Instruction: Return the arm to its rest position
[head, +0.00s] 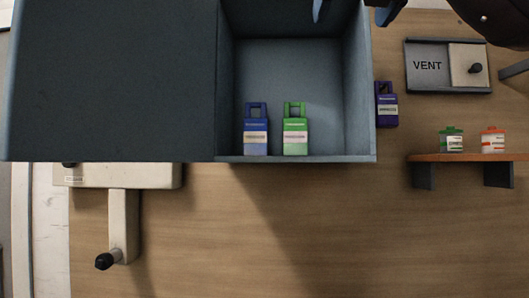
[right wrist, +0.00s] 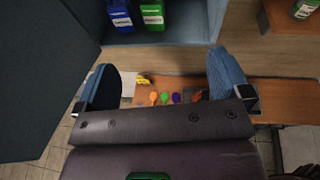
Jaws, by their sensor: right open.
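My right gripper (head: 352,10) shows at the top edge of the head view, its blue fingertips spread apart and the rest cut off. In the right wrist view (right wrist: 164,82) its two blue fingers are wide apart with nothing held between them. My right arm comes in from the top right corner. My left gripper is in neither view.
A blue-grey box (head: 290,62) holds a blue cartridge (head: 256,137) and a green cartridge (head: 295,137). A dark blue cartridge (head: 387,110) stands outside its right wall. A VENT panel (head: 427,77) and an orange shelf (head: 470,157) with two small containers are at right.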

